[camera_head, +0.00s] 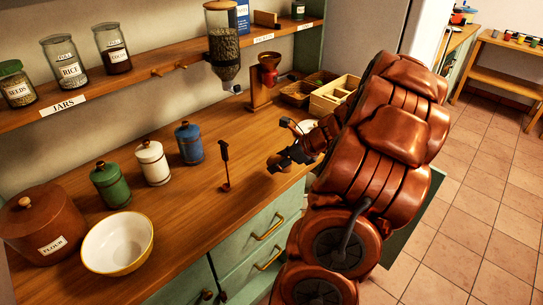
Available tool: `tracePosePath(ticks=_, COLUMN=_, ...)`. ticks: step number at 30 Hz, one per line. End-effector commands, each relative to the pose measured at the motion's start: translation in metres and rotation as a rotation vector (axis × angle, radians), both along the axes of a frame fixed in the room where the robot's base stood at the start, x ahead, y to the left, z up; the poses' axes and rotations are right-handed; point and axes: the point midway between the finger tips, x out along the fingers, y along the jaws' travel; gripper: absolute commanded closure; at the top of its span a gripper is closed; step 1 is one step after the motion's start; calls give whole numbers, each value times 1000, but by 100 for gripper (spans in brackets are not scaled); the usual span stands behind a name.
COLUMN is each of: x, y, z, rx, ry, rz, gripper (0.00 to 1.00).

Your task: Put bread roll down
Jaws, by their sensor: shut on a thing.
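My gripper (283,161) is at the end of my copper-coloured arm, over the front part of the wooden counter (190,215). It is shut on a small brown thing at its fingertips, which I take for the bread roll (274,161). The roll is small and dark here and mostly hidden by the fingers. I cannot tell whether it touches the counter. A pale round plate (307,127) lies just behind the gripper, partly hidden by my arm.
Blue (189,144), white (153,163) and green (111,185) canisters, a white bowl (118,244) and a flour crock (43,228) are further left. A grinder (264,82) and wooden crate (334,96) stand behind.

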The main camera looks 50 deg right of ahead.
Motion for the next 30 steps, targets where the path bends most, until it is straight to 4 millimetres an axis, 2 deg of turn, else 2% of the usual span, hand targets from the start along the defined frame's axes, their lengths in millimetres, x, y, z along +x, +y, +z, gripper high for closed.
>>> tracePosePath(ticks=6, x=-35, y=13, z=3, rx=0, ry=-2, rz=-4, gripper=81)
tracePosePath(ticks=12, x=-53, y=19, z=4, rx=0, ry=-1, rz=-3, gripper=81)
tracePosePath(ticks=22, x=-59, y=22, z=6, rx=-1, ry=0, rz=-1, gripper=81)
tracePosePath(ticks=30, x=-53, y=24, z=6, rx=1, ry=-1, rz=-2, gripper=81)
